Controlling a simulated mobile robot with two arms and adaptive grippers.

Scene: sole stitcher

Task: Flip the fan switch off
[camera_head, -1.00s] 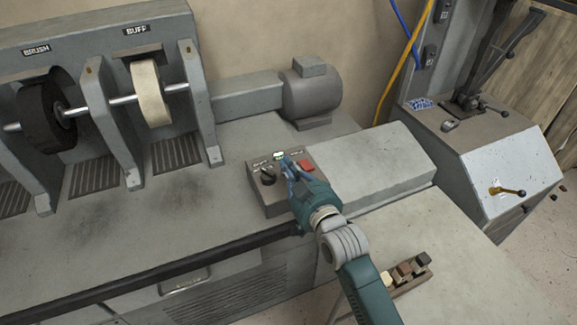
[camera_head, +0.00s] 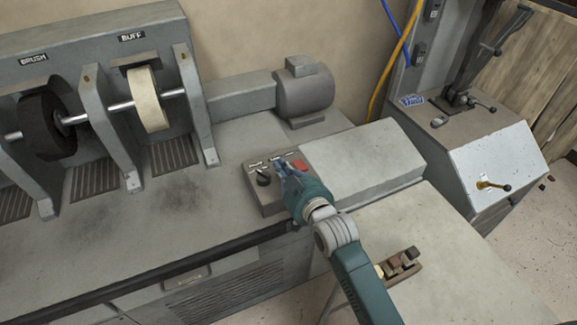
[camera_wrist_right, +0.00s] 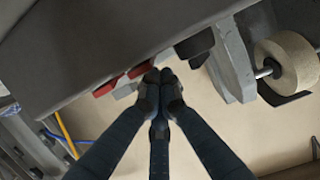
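A grey control box (camera_head: 268,202) sits on the machine's bench, with a black knob (camera_head: 263,178) at its left and a red switch (camera_head: 300,166) at its right. Small white labels lie above them, too small to read. My right gripper (camera_head: 281,166) is over the box between knob and red switch and hides what lies under it. In the right wrist view its fingertips (camera_wrist_right: 160,76) are together, close beside a red part (camera_wrist_right: 140,69), with another red part (camera_wrist_right: 108,87) farther left. Contact cannot be told. Which control is the fan switch cannot be read. My left gripper is out of view.
A grey motor (camera_head: 304,92) stands behind the box. A buff wheel (camera_head: 149,100) and a dark brush wheel (camera_head: 46,127) stand to the left. A raised grey housing (camera_head: 365,160) is right of the box. The bench front left is clear.

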